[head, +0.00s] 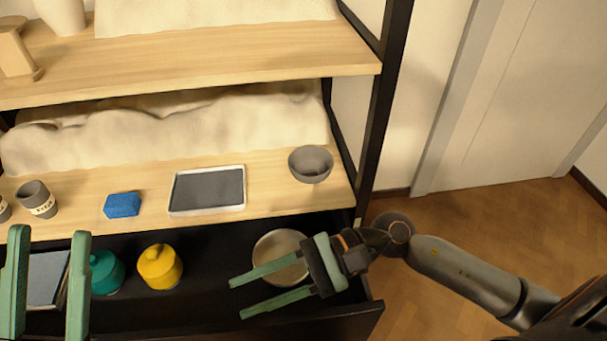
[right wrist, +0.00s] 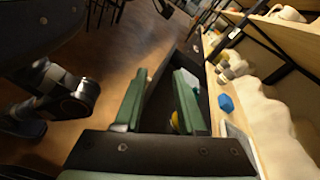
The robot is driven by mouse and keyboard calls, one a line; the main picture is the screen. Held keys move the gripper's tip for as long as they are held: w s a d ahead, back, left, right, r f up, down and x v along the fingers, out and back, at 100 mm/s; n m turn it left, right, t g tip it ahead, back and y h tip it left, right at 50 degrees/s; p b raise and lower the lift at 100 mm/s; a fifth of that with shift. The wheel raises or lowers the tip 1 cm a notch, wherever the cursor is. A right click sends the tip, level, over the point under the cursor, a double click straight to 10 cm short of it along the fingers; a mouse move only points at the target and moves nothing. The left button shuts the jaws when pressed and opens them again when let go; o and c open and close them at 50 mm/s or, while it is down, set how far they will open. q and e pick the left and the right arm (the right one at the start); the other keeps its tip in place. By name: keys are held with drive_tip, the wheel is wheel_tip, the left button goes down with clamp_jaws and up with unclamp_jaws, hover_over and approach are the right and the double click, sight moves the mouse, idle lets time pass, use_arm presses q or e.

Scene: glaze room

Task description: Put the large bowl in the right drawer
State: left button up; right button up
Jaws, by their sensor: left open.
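A wide, shallow beige bowl (head: 277,243), the larger of the two bowls in view, sits inside the open black drawer (head: 210,245) at its right end. My right gripper (head: 238,299) is open over the drawer, and one finger and its body cover the bowl's lower and right parts. I see nothing held between its fingers, which also show apart in the right wrist view (right wrist: 160,78). A smaller grey bowl (head: 310,164) stands on the shelf above the drawer. My left gripper (head: 49,236) is open and empty at the far left, in front of the drawer.
The drawer also holds a yellow lidded jar (head: 160,267), a teal jar (head: 106,272) and a dark flat item (head: 46,279). On the shelf (head: 270,200) are a white-rimmed tray (head: 207,190), a blue block (head: 122,205) and grey cups (head: 37,199). Open floor (head: 470,225) lies right.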

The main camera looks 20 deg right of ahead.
wheel_tip(320, 180, up, 14)
drive_tip(key=s+f+m+t+y, duration=0.1)
drive_tip(key=m+t+y, duration=0.55)
drive_tip(key=m, duration=1.25)
drive_tip(key=w+d+r+m+t+h, duration=0.1)
drive_tip(key=d+m+t+h, duration=0.3)
drive_tip(key=m, duration=0.9)
drive_tip(key=w+d+r+m+t+h, duration=0.1)
drive_tip(key=d+r+m+t+h, duration=0.2)
drive_tip(key=m+t, duration=0.7)
drive_tip(key=m, duration=0.4)
drive_tip(key=shift+w+d+r+m+h, duration=0.25)
drive_tip(key=shift+d+r+m+h, duration=0.05)
drive_tip(key=shift+d+r+h, duration=0.1)
drive_tip(key=shift+a+y, duration=0.1)
drive_tip(key=shift+y, duration=0.15)
